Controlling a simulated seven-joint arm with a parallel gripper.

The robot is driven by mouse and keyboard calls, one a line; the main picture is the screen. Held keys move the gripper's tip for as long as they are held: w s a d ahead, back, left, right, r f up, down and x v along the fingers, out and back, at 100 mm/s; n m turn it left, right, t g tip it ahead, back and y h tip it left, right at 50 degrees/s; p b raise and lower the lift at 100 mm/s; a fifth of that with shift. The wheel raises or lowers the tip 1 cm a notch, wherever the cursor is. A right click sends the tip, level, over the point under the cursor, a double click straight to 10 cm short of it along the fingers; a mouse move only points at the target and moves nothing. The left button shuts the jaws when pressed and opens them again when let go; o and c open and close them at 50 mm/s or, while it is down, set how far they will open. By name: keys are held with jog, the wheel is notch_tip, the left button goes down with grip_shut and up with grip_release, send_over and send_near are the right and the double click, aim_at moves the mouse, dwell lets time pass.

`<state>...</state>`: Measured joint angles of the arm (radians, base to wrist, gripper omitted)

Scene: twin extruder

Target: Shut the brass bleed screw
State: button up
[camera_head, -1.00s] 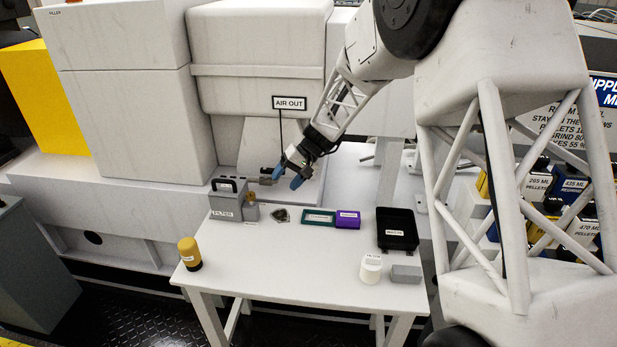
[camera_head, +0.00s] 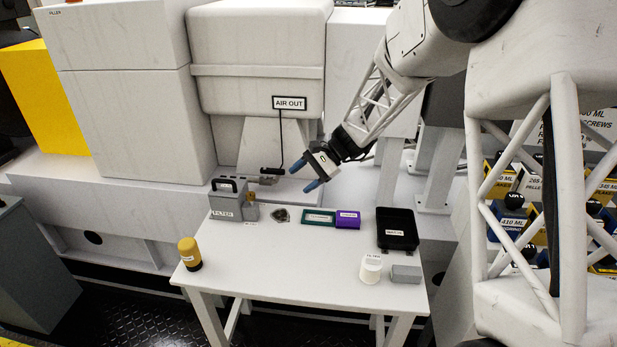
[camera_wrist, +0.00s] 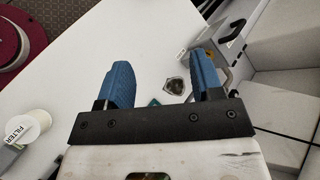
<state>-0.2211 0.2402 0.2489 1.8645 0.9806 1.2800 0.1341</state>
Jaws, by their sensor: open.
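A small brass-coloured part (camera_head: 250,197) stands against the right side of the grey box labelled FILTER (camera_head: 226,207). It is too small to tell whether it is the bleed screw. Behind it, a grey and black fitting (camera_head: 268,176) sticks out from the machine below the AIR OUT sign (camera_head: 289,103). My gripper (camera_head: 305,176), with two blue fingers, is open and empty. It hangs to the right of the fitting, apart from it.
The front middle is clear.

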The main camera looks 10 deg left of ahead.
jog(key=shift+s+d+r+m+y, duration=0.2)
jog(key=shift+s+d+r+m, duration=0.2)
jog(key=shift+m, duration=0.3)
jog(key=shift+s+d+r+m+y, duration=0.25)
jog(key=shift+d+m, duration=0.15)
jog(key=shift+m, duration=0.3)
jog(key=m+t+y, duration=0.2)
jog(key=m+y, duration=0.5)
jog(key=m, duration=0.2)
send_near(250, 194)
jog(key=a, duration=0.2)
jog(key=shift+s+a+f, duration=0.15)
jog(key=shift+s, duration=0.05)
jog(key=shift+a, duration=0.15)
jog(key=shift+s+a, duration=0.25)
jog(key=shift+a, duration=1.6)
jog(key=shift+s+a, duration=0.2)
jog(key=shift+a, duration=1.7)
